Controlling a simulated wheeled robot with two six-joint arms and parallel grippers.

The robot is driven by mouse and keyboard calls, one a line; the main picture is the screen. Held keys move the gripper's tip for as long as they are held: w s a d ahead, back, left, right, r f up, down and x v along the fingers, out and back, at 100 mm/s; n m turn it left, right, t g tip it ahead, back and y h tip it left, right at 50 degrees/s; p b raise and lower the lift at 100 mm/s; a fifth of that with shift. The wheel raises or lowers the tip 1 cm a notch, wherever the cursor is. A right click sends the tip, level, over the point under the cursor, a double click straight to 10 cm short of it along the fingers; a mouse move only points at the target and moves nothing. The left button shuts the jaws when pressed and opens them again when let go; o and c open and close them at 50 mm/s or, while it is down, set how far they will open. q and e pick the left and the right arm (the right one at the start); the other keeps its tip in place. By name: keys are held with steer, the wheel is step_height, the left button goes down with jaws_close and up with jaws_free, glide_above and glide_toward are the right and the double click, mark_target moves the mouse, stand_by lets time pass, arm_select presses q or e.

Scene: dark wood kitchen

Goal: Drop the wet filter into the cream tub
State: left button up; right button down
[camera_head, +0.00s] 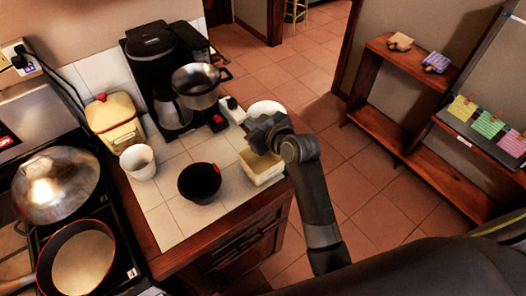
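The cream tub (263,177) is a small rectangular container near the right edge of the white tiled counter. My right gripper (262,142) is just above the tub, its fingers pointing down and left over the opening. It hides part of the tub's far side, and I cannot tell whether its fingers are open or shut. I cannot make out the wet filter. A round black holder (200,182) stands on the counter left of the tub; its inside looks dark. My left gripper is not in view.
A white cup (139,163) and a yellow-lidded canister (113,122) are left. A white dish (267,107) sits behind my gripper. A stove with a pan (82,263) is front left.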

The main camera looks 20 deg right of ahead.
steer(key=shift+d+f, duration=0.1)
steer(key=shift+f, duration=0.1)
steer(key=shift+s+d+f+b, duration=0.1)
steer(key=shift+d+f+b, duration=0.1)
steer(key=shift+f+b, duration=0.45)
arm_select(q)
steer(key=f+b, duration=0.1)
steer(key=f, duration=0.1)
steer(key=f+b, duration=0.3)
steer(key=b, duration=0.1)
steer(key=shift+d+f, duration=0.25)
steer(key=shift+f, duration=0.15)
arm_select(e)
step_height(320, 180, down, 4)
steer(key=shift+f, duration=0.25)
steer(key=shift+a, duration=0.1)
steer(key=c, duration=1.6)
jaws_free()
